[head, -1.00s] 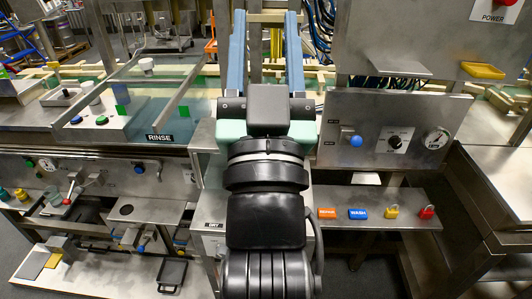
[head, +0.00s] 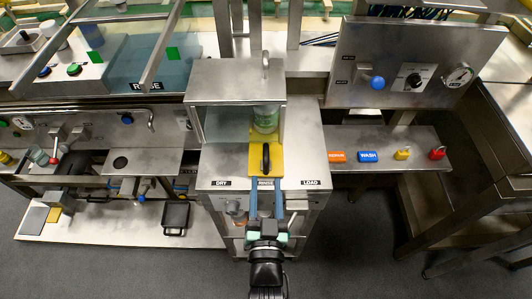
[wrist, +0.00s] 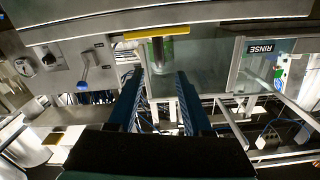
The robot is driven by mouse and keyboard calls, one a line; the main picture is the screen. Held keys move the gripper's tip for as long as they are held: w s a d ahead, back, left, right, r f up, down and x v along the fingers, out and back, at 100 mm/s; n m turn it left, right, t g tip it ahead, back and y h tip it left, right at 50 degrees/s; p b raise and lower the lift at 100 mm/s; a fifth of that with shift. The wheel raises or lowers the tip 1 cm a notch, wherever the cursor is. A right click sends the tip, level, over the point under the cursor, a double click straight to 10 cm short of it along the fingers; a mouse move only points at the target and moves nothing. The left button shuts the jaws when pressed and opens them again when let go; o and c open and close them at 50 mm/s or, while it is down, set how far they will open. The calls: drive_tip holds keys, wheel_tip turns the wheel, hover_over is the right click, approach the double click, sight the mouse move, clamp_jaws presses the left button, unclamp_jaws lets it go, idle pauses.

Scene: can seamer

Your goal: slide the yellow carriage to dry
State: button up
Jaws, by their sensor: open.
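The yellow carriage (head: 256,171) stands on the steel machine top in the head view, at the middle RINSE label (head: 265,183). A black handle (head: 266,157) stands up from it. A greenish clear jar (head: 265,120) is at its back, inside the open-fronted steel housing. The DRY label (head: 221,183) is to the left and the LOAD label (head: 310,183) to the right. My gripper (head: 266,186) is open and empty, its blue fingers pointing at the carriage from the front. In the wrist view, the carriage's yellow edge (wrist: 170,33) lies beyond my gripper (wrist: 158,73).
The steel housing (head: 235,75) rises around the carriage's back part. A glass-covered rinse unit (head: 140,75) is at the left.

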sight(266, 165)
drive_tip(key=w, duration=0.8)
drive_tip(key=shift+w, duration=0.4)
clamp_jaws()
idle(1.0)
